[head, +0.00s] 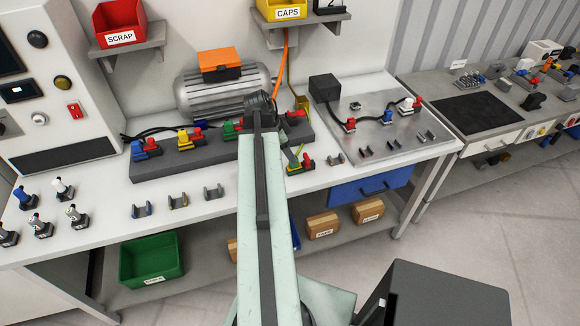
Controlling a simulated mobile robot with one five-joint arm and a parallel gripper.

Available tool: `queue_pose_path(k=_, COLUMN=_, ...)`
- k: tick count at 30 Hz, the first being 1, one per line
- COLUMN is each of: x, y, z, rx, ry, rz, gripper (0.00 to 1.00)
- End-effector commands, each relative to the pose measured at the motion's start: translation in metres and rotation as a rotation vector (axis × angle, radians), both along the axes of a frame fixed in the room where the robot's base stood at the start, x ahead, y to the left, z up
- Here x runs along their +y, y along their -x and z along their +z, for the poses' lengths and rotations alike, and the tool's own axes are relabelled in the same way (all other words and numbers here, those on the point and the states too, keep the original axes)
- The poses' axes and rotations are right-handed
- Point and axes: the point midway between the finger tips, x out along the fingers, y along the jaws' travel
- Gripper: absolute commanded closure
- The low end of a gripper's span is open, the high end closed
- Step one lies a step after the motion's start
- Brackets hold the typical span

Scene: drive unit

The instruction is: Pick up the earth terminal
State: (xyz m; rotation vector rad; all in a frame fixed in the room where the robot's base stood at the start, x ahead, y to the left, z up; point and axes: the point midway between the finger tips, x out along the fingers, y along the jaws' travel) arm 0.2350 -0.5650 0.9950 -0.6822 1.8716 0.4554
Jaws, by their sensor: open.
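A dark grey terminal strip (165,166) lies on the white bench. A blue-and-red terminal (145,148), a yellow-and-red one (188,139) and a green-and-red one (232,129) sit along it. To the right of my arm, a terminal with a yellow-green lead (296,160) and red parts sits by the strip's end; its colours suggest the earth terminal, but my arm partly covers this area. My gripper (260,104) is at the far end of my pale arm, above the strip and in front of the motor. Its fingertips are mostly hidden; nothing shows held in it.
A grey motor (222,94) with an orange box stands behind the strip. A metal plate (402,148) with connectors lies right. Small holders (178,201) and knobbed parts (40,228) stand at the front left. Shelves with a red SCRAP bin (120,22) overhang the bench.

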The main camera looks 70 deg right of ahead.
Motion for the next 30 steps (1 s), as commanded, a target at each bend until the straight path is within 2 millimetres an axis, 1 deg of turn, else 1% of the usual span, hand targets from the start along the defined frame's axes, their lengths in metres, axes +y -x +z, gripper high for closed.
queue_pose_path(k=1, x=-0.001, y=0.0, z=-0.009, rx=0.0, ry=0.0, rz=0.002, gripper=0.49)
queue_pose_path(k=5, x=0.0, y=-0.001, z=-0.008, rx=0.0, ry=0.0, rz=0.006, gripper=0.49)
queue_pose_path(k=8, x=-0.001, y=0.003, z=-0.02, rx=0.0, ry=0.0, rz=0.009, gripper=0.49)
queue_pose_path(k=12, x=-0.005, y=0.012, z=-0.045, rx=0.0, ry=0.0, rz=0.009, gripper=0.49)
queue_pose_path(k=15, x=-0.008, y=0.016, z=-0.056, rx=0.0, ry=0.0, rz=0.011, gripper=0.49)
queue_pose_path(k=22, x=-0.009, y=0.016, z=-0.052, rx=0.0, ry=0.0, rz=0.012, gripper=0.49)
queue_pose_path(k=23, x=-0.009, y=0.016, z=-0.052, rx=0.001, ry=-0.001, rz=0.013, gripper=0.57)
queue_pose_path(k=24, x=-0.009, y=0.016, z=-0.052, rx=0.001, ry=-0.001, rz=0.013, gripper=0.69)
queue_pose_path(k=26, x=-0.009, y=0.016, z=-0.052, rx=0.001, ry=-0.001, rz=0.013, gripper=0.85)
queue_pose_path(k=27, x=-0.009, y=0.016, z=-0.052, rx=0.001, ry=-0.001, rz=0.013, gripper=0.96)
queue_pose_path(k=28, x=-0.009, y=0.016, z=-0.052, rx=0.001, ry=-0.001, rz=0.013, gripper=1.0)
queue_pose_path(k=30, x=-0.009, y=0.016, z=-0.052, rx=0.0, ry=0.0, rz=0.013, gripper=1.0)
